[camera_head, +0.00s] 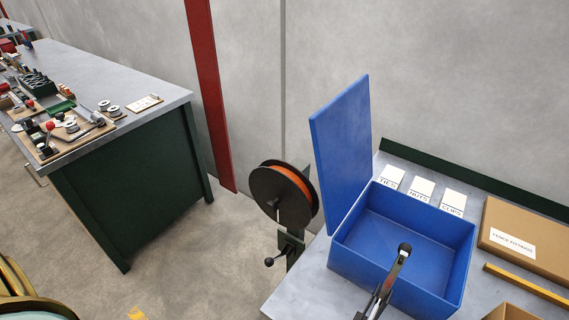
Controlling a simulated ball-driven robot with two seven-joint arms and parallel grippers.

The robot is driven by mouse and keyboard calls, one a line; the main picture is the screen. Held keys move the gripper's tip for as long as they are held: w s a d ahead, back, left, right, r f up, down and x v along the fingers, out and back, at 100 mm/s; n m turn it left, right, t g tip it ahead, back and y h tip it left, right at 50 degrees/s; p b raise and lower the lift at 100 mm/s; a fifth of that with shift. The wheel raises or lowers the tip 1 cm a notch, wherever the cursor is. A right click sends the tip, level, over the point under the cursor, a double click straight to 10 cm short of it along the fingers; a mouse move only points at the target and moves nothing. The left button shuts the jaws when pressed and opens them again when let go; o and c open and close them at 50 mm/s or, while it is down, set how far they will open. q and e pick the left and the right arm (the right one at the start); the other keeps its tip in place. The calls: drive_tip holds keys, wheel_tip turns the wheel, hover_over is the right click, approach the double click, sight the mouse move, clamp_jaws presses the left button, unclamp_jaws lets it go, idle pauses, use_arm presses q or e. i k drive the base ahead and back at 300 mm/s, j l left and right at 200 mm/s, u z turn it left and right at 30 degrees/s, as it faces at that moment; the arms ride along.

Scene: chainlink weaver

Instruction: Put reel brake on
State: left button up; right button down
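The reel (264,189) has dark round flanges and orange wire wound between them. It stands upright on a dark stand between the two work surfaces. Below it, on the stand, is a small lever with a black ball knob (269,262), which sticks out to the left; it looks like the reel brake. I cannot tell from this view whether the brake is on or off. Nothing is touching the reel or the lever.
An empty blue box (437,228) with its lid (341,150) raised stands on the right bench (300,297). A cardboard box (526,228) is at right. The left bench (150,75) holds several tools.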

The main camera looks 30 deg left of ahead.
sight(269, 261)
drive_tip(key=u, duration=1.05)
